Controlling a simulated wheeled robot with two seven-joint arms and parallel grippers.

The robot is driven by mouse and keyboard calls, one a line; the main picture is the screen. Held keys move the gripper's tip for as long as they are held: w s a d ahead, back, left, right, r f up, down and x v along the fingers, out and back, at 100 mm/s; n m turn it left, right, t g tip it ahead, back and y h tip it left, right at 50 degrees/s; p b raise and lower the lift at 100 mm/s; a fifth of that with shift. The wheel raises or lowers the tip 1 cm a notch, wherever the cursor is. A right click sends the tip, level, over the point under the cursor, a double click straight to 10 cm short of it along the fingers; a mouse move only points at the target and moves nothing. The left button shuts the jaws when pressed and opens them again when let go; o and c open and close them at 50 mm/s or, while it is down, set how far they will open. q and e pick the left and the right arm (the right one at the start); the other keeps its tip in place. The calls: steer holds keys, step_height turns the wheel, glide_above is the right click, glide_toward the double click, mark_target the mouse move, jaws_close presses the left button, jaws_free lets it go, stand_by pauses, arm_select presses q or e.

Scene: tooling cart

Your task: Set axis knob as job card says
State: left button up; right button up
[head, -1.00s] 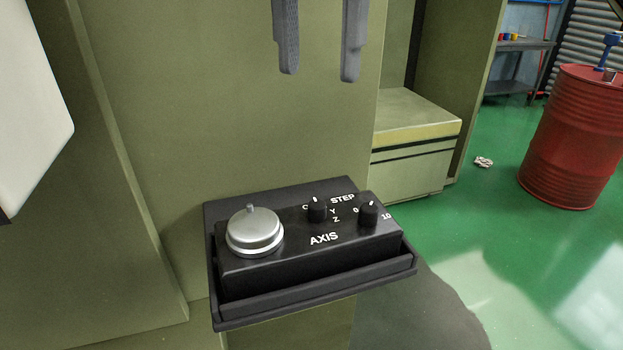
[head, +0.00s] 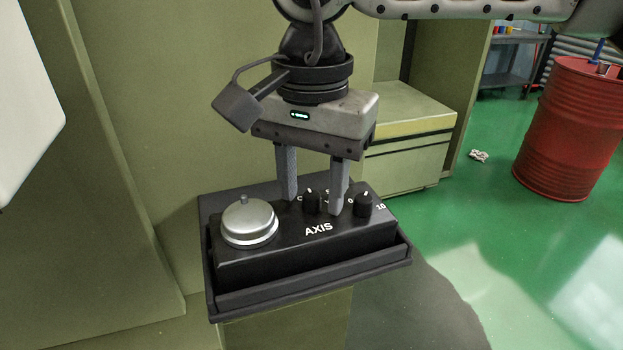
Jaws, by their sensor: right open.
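A black control pendant (head: 290,255) sits in a black holder (head: 315,291) on the green machine. The black axis knob (head: 312,201) stands above the white AXIS label. The step knob (head: 363,204) is to its right, and a silver handwheel (head: 249,222) is at the left. My right gripper (head: 315,205) points down, open, with one finger on each side of the axis knob. I cannot tell whether the fingers touch it. The right finger hides most of the labels beside the knob. No job card is clearly visible. My left gripper is not in view.
A green machine panel (head: 150,100) stands behind the holder. A low cabinet (head: 408,140) is behind to the right. A red drum (head: 565,130) stands on the green floor farther right. A white panel (head: 25,100) is at the left edge.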

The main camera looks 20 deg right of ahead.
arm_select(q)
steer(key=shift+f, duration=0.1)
arm_select(e)
jaws_close()
